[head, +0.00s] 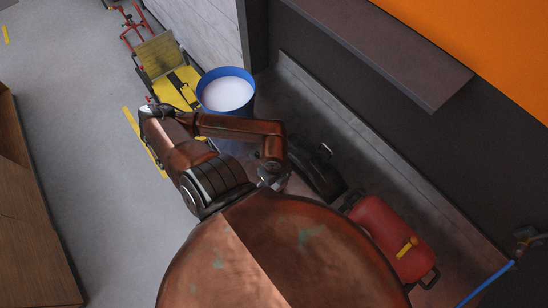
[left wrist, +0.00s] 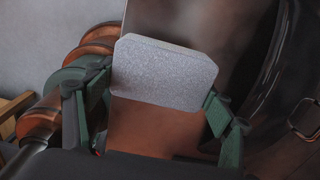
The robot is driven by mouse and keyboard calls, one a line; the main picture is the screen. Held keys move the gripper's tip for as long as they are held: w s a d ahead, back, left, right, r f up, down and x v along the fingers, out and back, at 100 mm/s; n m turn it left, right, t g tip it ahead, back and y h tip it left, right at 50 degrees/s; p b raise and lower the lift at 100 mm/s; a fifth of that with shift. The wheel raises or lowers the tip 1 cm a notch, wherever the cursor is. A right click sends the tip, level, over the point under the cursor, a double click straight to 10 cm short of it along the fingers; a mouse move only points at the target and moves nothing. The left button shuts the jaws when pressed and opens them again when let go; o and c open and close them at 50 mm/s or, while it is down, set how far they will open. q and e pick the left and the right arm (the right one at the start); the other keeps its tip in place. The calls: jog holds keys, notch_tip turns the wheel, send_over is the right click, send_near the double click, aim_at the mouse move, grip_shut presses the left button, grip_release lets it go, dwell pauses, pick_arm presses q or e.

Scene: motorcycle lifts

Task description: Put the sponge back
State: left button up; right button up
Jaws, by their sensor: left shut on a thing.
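A flat, pale grey speckled sponge (left wrist: 165,72) with cut corners is in the left wrist view. My left gripper (left wrist: 158,88) is shut on it, with one dark green finger at each side. In the head view, my left gripper (head: 275,181) is at the end of the folded arm, near the middle of the picture. It is small there and partly hidden by my own body, and I cannot make out the sponge clearly. My right gripper is in neither view.
A blue drum (head: 213,76) with a pale top stands beyond my left arm. A black object (head: 318,172) and a red tank (head: 392,236) lie to the right. A wooden cabinet (head: 30,225) is at left; grey floor between is clear.

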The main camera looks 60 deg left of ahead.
aim_at(274, 187)
pick_arm(q)
jog(key=shift+w+a+f, duration=0.2)
jog(key=shift+a+f, duration=0.15)
jog(key=shift+f, duration=0.15)
jog(key=shift+a+f+p, duration=0.1)
jog(key=shift+f+p, duration=0.3)
jog(key=shift+f, duration=1.3)
jog(key=o, duration=1)
jog(key=shift+f, duration=0.1)
notch_tip(274, 187, up, 12)
jog(key=shift+r+b, duration=0.15)
jog(key=shift+b, duration=0.3)
